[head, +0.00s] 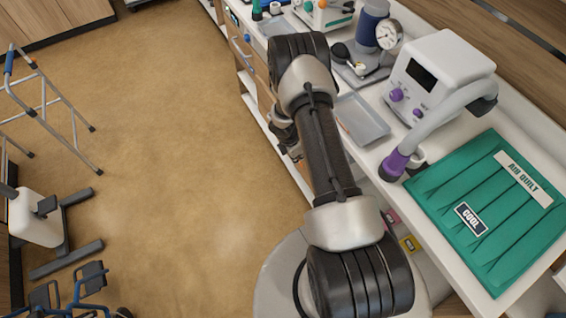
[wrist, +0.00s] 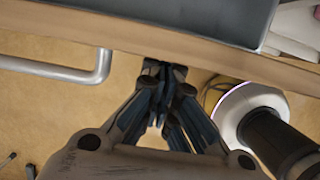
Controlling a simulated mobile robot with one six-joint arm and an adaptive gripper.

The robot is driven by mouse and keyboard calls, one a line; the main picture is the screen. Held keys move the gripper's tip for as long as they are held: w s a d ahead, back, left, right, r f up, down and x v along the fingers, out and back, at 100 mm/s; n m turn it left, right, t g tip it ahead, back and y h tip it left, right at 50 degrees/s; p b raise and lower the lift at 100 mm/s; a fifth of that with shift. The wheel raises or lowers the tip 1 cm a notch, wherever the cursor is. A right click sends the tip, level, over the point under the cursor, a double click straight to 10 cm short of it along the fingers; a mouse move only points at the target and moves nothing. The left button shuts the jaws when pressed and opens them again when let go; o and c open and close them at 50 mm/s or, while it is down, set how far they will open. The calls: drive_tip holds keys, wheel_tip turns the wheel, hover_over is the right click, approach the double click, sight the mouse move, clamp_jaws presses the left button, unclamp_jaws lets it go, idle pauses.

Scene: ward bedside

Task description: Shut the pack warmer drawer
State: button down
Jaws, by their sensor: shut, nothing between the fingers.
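My gripper (wrist: 163,66) is shut and empty. Its fingertips meet the front side of a wooden drawer front (wrist: 225,58) in the wrist view; I cannot tell whether they touch it. A bent metal handle (wrist: 70,74) sticks out from this front, left of the fingers. In the head view, a wooden front with a metal handle (head: 241,54) shows under the counter, left of my arm. My arm hides much of the cabinet front there, so I cannot tell how far the drawer stands out.
The white counter (head: 398,165) carries a grey tray (head: 362,118), a white warming unit (head: 440,72) with a hose, and a green quilt (head: 490,210). A walking frame (head: 45,105) stands at far left.

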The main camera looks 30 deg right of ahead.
drive_tip(key=shift+d, duration=1.5)
drive_tip(key=shift+a, duration=0.1)
